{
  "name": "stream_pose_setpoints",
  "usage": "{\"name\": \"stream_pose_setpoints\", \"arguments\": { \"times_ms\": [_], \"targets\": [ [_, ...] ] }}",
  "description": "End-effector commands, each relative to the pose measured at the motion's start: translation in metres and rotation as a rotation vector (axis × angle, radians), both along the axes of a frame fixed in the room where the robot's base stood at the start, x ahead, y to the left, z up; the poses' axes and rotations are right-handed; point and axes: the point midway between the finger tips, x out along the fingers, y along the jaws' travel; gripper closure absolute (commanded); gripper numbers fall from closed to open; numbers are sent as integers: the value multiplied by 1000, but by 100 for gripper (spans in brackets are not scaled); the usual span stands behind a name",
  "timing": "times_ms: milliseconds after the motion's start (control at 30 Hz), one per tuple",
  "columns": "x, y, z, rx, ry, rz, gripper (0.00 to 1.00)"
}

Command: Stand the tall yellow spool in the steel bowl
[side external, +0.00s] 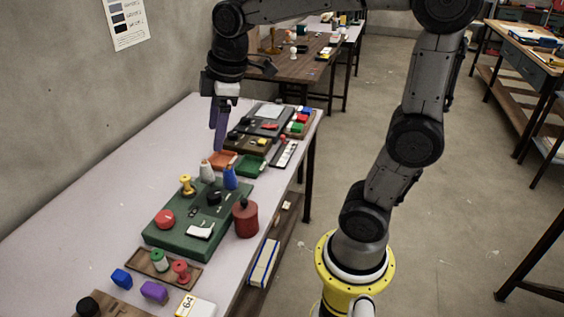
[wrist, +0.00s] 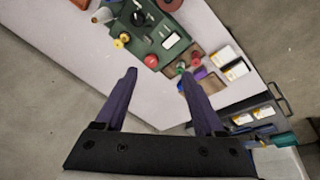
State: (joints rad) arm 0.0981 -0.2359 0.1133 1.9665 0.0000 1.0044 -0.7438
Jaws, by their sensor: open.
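The yellow spool (side external: 187,185) stands upright near the back left edge of a green board (side external: 172,239) on the table. It also shows in the wrist view (wrist: 122,40), seen from above. I cannot make out a steel bowl in either view. My gripper (side external: 219,146) hangs above the table, beyond the green board, with its purple fingers pointing down. In the wrist view my gripper (wrist: 158,74) has its fingers wide apart with nothing between them. The spool is apart from the fingers, beyond the left fingertip in that view.
A grey cone (side external: 207,172) and a blue cone (side external: 230,178) stand close to the spool. A red puck (side external: 165,218) and dark red canister (side external: 245,218) are nearby. A wooden tray (side external: 190,283) holds green and red spools. The table's wall side is clear.

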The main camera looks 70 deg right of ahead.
Motion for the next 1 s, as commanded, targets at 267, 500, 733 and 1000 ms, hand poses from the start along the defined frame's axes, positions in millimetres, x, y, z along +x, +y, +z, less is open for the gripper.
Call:
{"name": "stream_pose_setpoints", "arguments": {
  "times_ms": [267, 500, 733, 1000],
  "targets": [
    [-110, 25, -12, 173, -153, -407, 29],
    [-146, 31, -31, 267, -201, -577, 29],
    [-149, 31, -33, 275, -202, -593, 29],
    [-148, 31, -33, 274, -202, -592, 29]
  ]
}}
